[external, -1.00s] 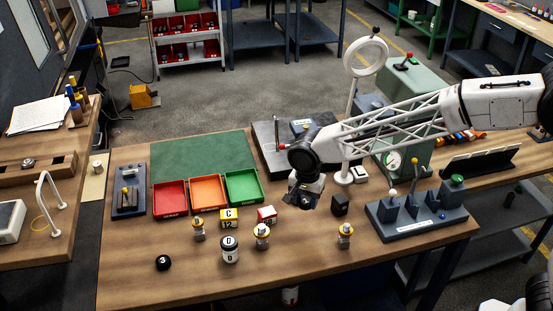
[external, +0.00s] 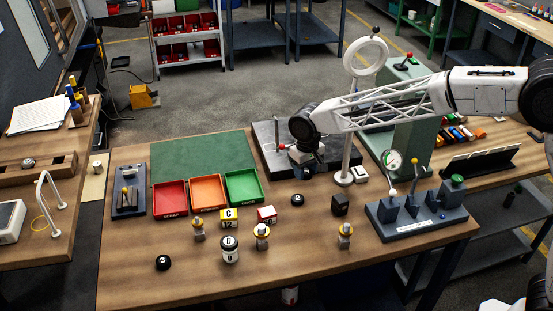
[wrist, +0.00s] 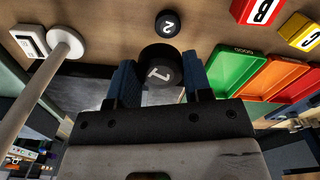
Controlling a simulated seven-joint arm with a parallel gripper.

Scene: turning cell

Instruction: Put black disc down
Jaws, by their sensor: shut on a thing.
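My gripper (wrist: 159,78) is shut on a black disc marked 1 (wrist: 160,66), which sits between the blue fingers in the wrist view. In the external view my gripper (external: 306,172) is low over the front edge of the dark grey plate; I cannot tell whether the held disc touches anything. A black disc marked 2 (wrist: 167,24) lies apart on the wooden table, and also shows in the external view (external: 297,200) just in front of my gripper. A black disc marked 3 (external: 163,263) lies at the table's front left.
Red (external: 170,210), orange and green (external: 244,199) trays lie left of my gripper. A white ring stand (external: 344,178) rises close to its right. The front middle of the table has bare wood.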

